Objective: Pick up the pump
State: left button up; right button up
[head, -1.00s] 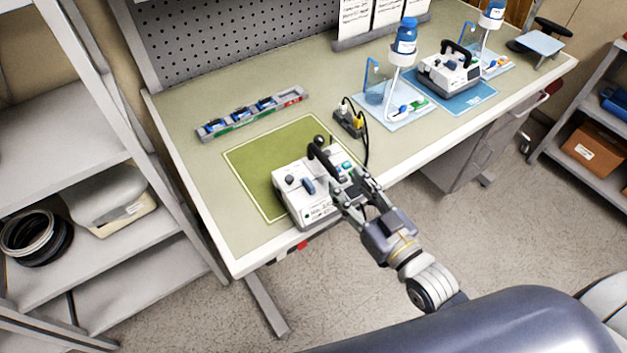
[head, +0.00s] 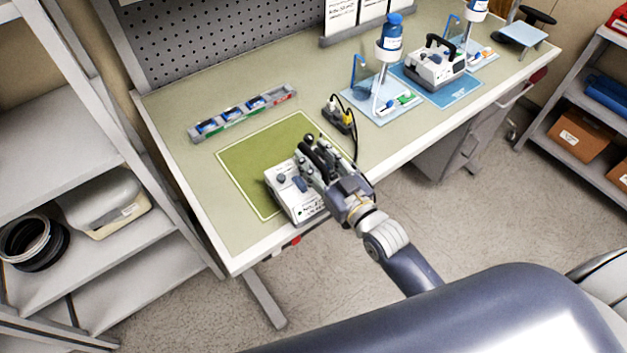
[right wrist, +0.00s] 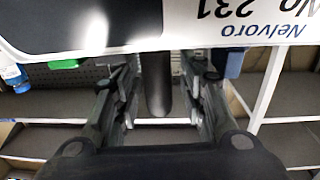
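The white pump (head: 285,196) with dark knobs and a black top handle sits on the green mat (head: 243,160), at its front edge near the table's edge. My right gripper (head: 316,166) is over the pump's right part and hides much of it. In the right wrist view, the gripper's two fingers (right wrist: 157,95) stand apart with a dark bar, seemingly the handle, between them. Gaps show on both sides of the bar. A white label reading "Nelvoro No 231" (right wrist: 245,22) appears upside down at the top. My left gripper is out of view.
A power strip with cables (head: 340,115) lies behind the pump. A second pump (head: 436,65) stands on a blue mat (head: 462,92) farther right, beside a stand with a blue-capped bottle (head: 391,35). A grey rail with blue items (head: 243,114) lies at the back left. The table's left front is clear.

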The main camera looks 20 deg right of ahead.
jog(key=shift+c, duration=0.3)
grip_shut()
jog(key=shift+r, duration=0.2)
jog(key=shift+r, duration=0.1)
